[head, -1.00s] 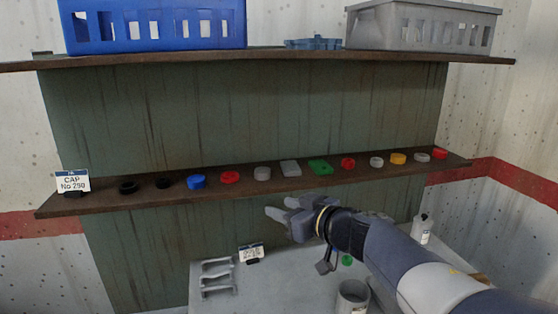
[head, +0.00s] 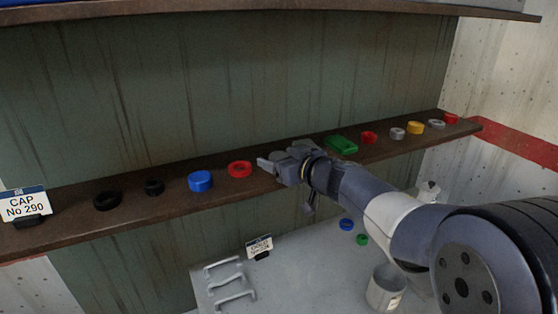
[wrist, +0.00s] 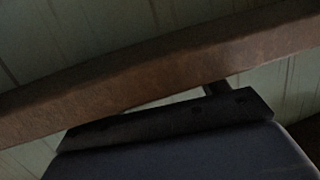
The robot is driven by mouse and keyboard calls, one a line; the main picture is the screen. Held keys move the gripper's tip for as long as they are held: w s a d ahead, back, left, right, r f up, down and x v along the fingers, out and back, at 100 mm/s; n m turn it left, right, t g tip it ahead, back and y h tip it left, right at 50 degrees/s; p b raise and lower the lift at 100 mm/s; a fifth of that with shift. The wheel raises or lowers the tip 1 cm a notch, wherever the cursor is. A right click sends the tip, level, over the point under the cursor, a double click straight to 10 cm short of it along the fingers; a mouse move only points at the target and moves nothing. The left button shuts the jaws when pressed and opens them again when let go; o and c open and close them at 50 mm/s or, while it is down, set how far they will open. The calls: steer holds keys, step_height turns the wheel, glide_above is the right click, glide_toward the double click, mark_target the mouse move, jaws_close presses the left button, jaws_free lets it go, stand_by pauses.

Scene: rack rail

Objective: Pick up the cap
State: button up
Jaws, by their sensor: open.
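Several caps stand in a row on the brown middle shelf (head: 72,208) in the head view. From the left they include a black ring-like cap (head: 107,200), a smaller black cap (head: 154,188), a blue cap (head: 200,181) and a red cap (head: 240,169). A sign reading "CAP No 290" (head: 25,203) stands at the shelf's left end. My gripper (head: 272,162) is open, just right of the red cap, and covers part of the row. Whether it touches anything there is unclear.
Right of my gripper are a green block (head: 342,145), a red cap (head: 369,137) and a yellow cap (head: 415,127). The grey surface below holds a grey rack (head: 230,283), a small sign (head: 259,247), a cup (head: 384,288) and blue and green caps (head: 346,224).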

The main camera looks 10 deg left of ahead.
steer(key=shift+w+a, duration=0.25)
steer(key=c, duration=1.1)
